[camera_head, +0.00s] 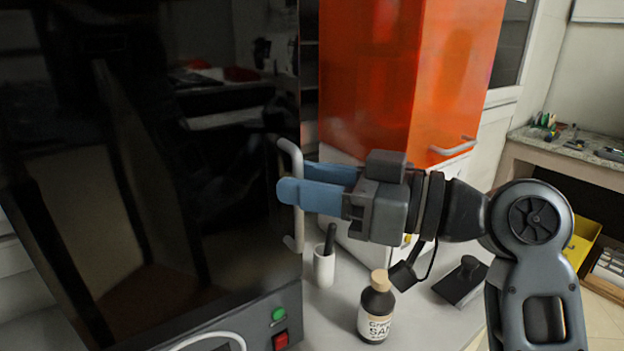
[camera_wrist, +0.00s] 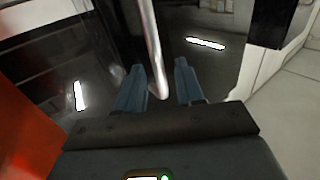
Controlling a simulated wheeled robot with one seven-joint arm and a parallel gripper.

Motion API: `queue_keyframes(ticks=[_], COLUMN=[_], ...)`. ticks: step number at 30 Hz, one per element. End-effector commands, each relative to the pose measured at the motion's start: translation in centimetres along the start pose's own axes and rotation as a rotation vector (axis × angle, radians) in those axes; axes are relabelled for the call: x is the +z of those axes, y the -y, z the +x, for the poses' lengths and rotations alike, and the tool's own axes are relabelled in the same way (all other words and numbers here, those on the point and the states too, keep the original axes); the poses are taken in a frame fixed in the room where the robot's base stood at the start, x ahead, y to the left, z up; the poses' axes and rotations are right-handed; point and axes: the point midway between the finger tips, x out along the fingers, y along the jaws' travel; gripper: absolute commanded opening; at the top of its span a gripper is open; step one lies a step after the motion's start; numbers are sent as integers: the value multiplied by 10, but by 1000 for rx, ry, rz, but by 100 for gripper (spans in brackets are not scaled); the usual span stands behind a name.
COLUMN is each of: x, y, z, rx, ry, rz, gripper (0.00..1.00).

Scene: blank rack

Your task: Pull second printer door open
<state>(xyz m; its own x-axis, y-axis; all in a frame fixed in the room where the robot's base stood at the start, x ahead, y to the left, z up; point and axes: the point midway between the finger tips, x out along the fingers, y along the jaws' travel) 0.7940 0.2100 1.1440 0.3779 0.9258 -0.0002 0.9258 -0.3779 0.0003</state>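A dark glossy printer door (camera_head: 150,150) fills the left of the head view. Its upright grey bar handle (camera_head: 291,150) is at the door's right edge. My gripper (camera_head: 300,180) has blue fingers, level and pointing left at the handle; the near finger covers the handle's middle. In the wrist view my gripper (camera_wrist: 157,78) is open, and the handle (camera_wrist: 149,45) runs down between the fingers, closer to the left one. I cannot tell whether they touch. The dark door looks closed. An orange printer cover (camera_head: 400,75) with its own handle (camera_head: 453,148) stands behind my gripper.
A brown bottle (camera_head: 376,310) with a label, a white cup (camera_head: 324,268) with a dark stick in it and a black stamp-like object (camera_head: 462,280) stand on the light counter below my gripper. A green button (camera_head: 279,314) and red switch (camera_head: 280,340) are below the dark door.

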Motion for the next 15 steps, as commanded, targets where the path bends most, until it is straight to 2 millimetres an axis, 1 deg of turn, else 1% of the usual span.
queue_keyframes(ticks=[3, 4, 15], x=[0, 0, 0], y=[0, 0, 0], z=[0, 0, 0], rx=[0, 0, 0], ry=[0, 0, 0], rz=[0, 0, 0], gripper=[37, 35, 0])
